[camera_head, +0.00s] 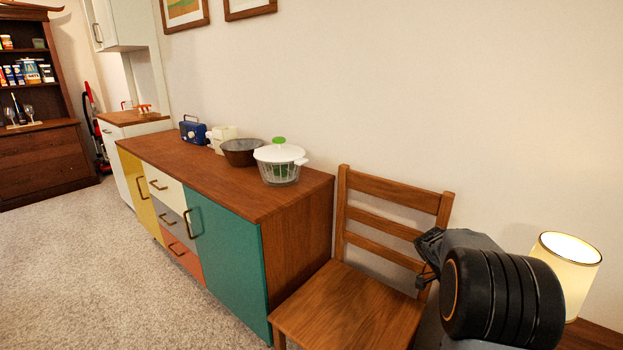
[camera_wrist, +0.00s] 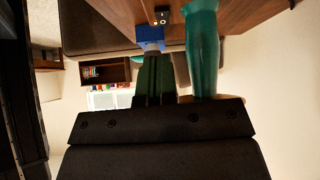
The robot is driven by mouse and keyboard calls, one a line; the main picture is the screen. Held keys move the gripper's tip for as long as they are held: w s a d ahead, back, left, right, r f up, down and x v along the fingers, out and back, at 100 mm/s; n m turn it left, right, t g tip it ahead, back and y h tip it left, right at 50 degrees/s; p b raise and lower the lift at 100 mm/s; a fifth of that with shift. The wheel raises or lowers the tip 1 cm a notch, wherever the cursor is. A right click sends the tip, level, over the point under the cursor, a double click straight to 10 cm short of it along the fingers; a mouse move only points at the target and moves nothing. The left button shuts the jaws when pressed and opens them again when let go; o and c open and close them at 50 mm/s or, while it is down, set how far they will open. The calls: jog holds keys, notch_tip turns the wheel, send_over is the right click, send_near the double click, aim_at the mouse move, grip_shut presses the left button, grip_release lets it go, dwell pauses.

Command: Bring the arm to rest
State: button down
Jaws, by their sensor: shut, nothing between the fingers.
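My arm stands at the lower right of the head view, with its black and grey links folded in front of the wooden chair (camera_head: 345,305) and the wall. The dark end by the chair back looks like my gripper (camera_head: 428,258), partly hidden by my own arm. In the wrist view, the black body of my gripper (camera_wrist: 160,125) fills the lower middle. It is shut and holds nothing. Green and teal shapes show above it in the wrist view, and I cannot tell what they are.
A lit lamp (camera_head: 567,265) stands close to my arm at right. A dark hutch (camera_head: 40,150) is far left. The carpet (camera_head: 90,260) is clear.

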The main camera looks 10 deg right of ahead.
jog(key=s+a+r+n+t+y+p, duration=0.3)
jog(key=a+r+n+t+p, duration=0.1)
jog(key=a+r+n+p, duration=0.8)
jog(key=s+a+r+n+t+y+p, duration=0.3)
jog(key=a+r+n+p, duration=1)
jog(key=r, duration=0.5)
jog(key=s+a+n+t, duration=0.1)
jog(key=a+t, duration=0.1)
jog(key=shift+a+r+t, duration=0.15)
jog(key=shift+a+t, duration=0.05)
jog(key=shift+t, duration=0.1)
jog(key=shift+s, duration=0.15)
